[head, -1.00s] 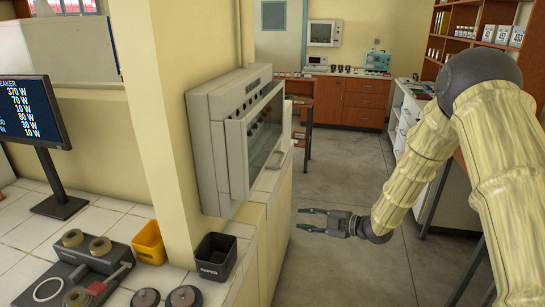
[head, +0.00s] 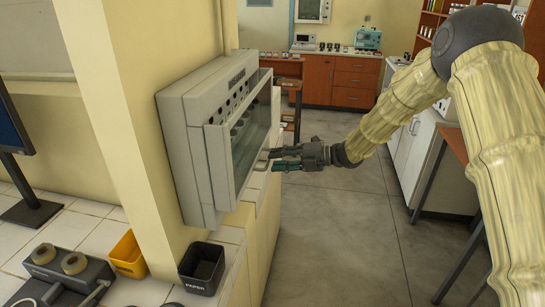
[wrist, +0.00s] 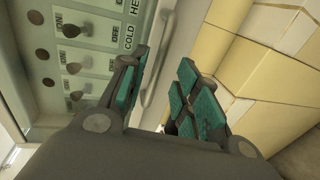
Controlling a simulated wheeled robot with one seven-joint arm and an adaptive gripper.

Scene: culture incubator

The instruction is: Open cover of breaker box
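The grey breaker box (head: 180,140) is mounted on the side of the yellow pillar in the head view. A small handle (head: 262,161) sticks out at the cover's lower far edge. My gripper (head: 278,158) is beside this handle, fingers pointing at the box. In the wrist view my gripper (wrist: 165,95) is open, and a pale handle-like bar (wrist: 155,55) shows between its fingers. Contact cannot be made out. Labelled switches (wrist: 75,65) show at left.
A tiled counter (head: 90,207) runs below the box, with a yellow bin (head: 128,255) and a black paper bin (head: 202,268). A monitor (head: 12,130) stands at left. Grey floor (head: 340,230) is free to the right. A white cabinet (head: 415,150) stands beyond my arm.

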